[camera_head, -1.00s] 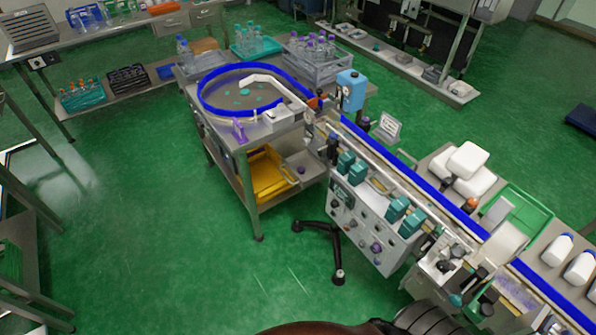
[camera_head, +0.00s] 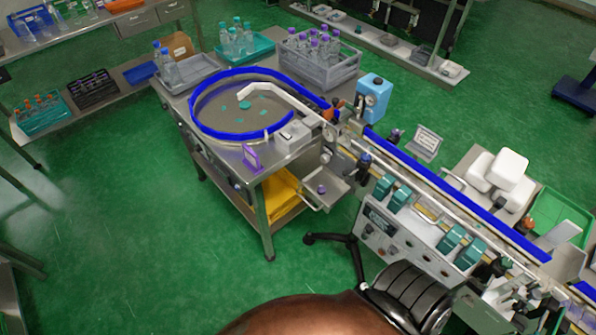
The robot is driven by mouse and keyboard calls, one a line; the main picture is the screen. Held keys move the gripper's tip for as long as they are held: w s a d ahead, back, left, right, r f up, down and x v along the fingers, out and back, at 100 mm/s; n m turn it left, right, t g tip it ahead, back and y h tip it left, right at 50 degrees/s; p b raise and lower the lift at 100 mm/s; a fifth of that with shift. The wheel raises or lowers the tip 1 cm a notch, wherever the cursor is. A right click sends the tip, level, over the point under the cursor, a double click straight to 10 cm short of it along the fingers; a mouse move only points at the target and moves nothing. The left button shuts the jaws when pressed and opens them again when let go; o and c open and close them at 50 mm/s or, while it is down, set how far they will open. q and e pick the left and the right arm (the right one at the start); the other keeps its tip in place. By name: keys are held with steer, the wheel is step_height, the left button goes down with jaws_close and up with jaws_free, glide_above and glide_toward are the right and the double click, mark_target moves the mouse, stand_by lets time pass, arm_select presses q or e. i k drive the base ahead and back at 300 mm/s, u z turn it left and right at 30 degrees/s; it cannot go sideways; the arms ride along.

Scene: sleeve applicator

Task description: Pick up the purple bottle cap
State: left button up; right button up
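A small purple cap-like piece (camera_head: 321,189) sits in a small metal tray (camera_head: 338,187) that sticks out from the right side of the steel table, below the round feeder. Another small purple-topped piece (camera_head: 394,135) stands beside the conveyor, to the left of a small sign. Purple caps also sit on bottles (camera_head: 313,42) in the grey crate at the back. From here I cannot tell for certain which one is a loose cap. Neither of my grippers is in view.
The round feeder with a blue rim (camera_head: 195,108) stands on the steel table. A purple bracket (camera_head: 251,157) is at its front edge. A yellow bin (camera_head: 282,195) is on the lower shelf. The conveyor machine (camera_head: 400,232) runs to the lower right. Green floor (camera_head: 130,230) is clear at left.

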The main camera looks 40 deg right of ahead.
mark_target(322, 190)
steer(key=i, duration=0.65)
steer(key=z, duration=2.4)
